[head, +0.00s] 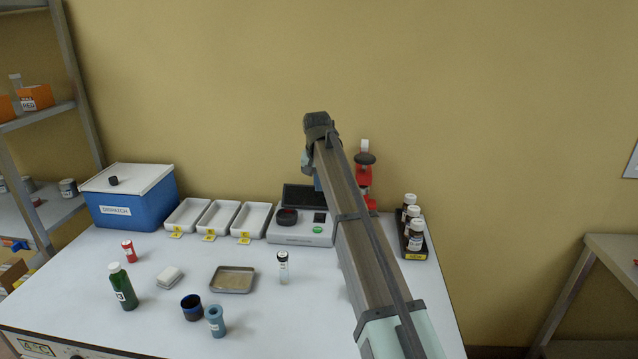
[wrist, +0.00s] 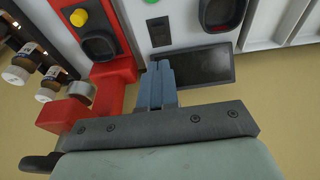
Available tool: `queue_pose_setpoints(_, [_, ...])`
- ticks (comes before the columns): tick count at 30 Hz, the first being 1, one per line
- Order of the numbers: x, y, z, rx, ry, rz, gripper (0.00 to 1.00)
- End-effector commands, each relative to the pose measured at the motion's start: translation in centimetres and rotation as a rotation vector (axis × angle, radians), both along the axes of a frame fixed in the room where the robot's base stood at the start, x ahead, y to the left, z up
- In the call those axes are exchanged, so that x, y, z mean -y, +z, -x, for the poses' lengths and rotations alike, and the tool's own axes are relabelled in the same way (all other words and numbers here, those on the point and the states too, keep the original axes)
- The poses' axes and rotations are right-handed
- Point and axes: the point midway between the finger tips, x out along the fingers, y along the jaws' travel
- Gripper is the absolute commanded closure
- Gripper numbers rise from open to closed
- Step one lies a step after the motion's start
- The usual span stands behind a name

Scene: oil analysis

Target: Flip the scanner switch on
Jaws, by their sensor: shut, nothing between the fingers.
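The scanner (head: 290,238) is a pale box at the back of the table with a dark raised panel (head: 300,196). On its top are a round dark well with a red inside (head: 287,216), a small black square part (head: 320,217) that looks like the switch, and a green button (head: 317,230). In the wrist view the black part (wrist: 160,31) lies just beyond my gripper's tips (wrist: 160,66), with the dark panel (wrist: 205,66) beside the fingers. My gripper is shut and empty. Contact and the switch's position cannot be told. In the head view my arm mostly hides the gripper.
A red device (head: 364,178) stands right of the scanner; its yellow knob (wrist: 78,17) shows in the wrist view. Bottles in a rack (head: 414,254) stand farther right. White trays (head: 217,216) stand left. A vial (head: 283,268) and metal tray (head: 232,279) are in front.

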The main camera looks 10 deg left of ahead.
Motion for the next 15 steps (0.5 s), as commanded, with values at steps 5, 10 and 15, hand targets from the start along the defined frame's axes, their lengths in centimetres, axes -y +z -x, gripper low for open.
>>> queue_pose_setpoints(5, [0.0,-3.3,-0.7,-0.003,0.0,0.001,1.0])
queue_pose_setpoints(10, [0.0,-6.1,-1.4,-0.003,0.0,0.001,1.0])
queue_pose_setpoints(15, [0.0,-8.5,-1.2,-0.002,0.0,0.0,1.0])
